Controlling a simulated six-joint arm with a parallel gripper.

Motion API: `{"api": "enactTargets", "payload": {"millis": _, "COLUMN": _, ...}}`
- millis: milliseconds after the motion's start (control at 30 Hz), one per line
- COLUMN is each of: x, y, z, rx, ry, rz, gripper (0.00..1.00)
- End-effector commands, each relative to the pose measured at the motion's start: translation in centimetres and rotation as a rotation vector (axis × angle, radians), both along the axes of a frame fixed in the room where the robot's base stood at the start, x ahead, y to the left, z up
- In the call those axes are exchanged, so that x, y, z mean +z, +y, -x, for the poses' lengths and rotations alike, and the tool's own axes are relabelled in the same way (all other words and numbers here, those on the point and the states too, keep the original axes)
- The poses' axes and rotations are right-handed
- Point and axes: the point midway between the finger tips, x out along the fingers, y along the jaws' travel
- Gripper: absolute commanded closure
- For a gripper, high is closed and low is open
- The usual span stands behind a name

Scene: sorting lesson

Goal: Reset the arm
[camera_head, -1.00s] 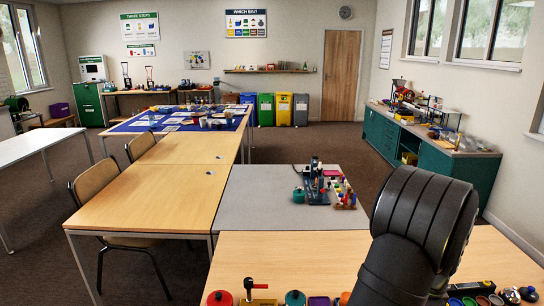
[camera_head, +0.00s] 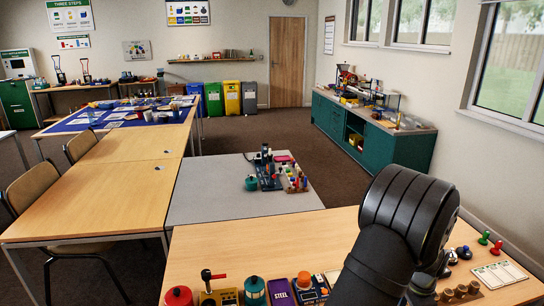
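My arm (camera_head: 392,235) rises in the right foreground over the near wooden table, with a big rounded dark joint at its top. Its end is bent down behind and below that joint. My gripper's fingers cannot be made out; the arm and the picture's lower edge hide that part. I cannot tell whether it holds anything.
Along the near table's front stand a red knob (camera_head: 179,296), a teal canister (camera_head: 254,291), a purple block marked STEEL (camera_head: 281,292) and a blue device (camera_head: 309,291). At right are wooden pegs (camera_head: 460,290) and a white card (camera_head: 499,275). The grey table (camera_head: 215,190) holds a small apparatus (camera_head: 268,172).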

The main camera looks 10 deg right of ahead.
Motion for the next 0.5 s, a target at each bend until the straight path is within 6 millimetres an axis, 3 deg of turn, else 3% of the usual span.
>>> {"api": "enactTargets", "payload": {"millis": 200, "x": -2.1, "y": 0.6, "z": -3.5, "rx": 0.003, "ry": 0.001, "rz": -0.001, "gripper": 0.37}}
{"api": "enactTargets", "payload": {"millis": 500, "x": -3.5, "y": 0.9, "z": -5.8, "rx": 0.001, "ry": 0.0, "rz": 0.0, "gripper": 0.37}}
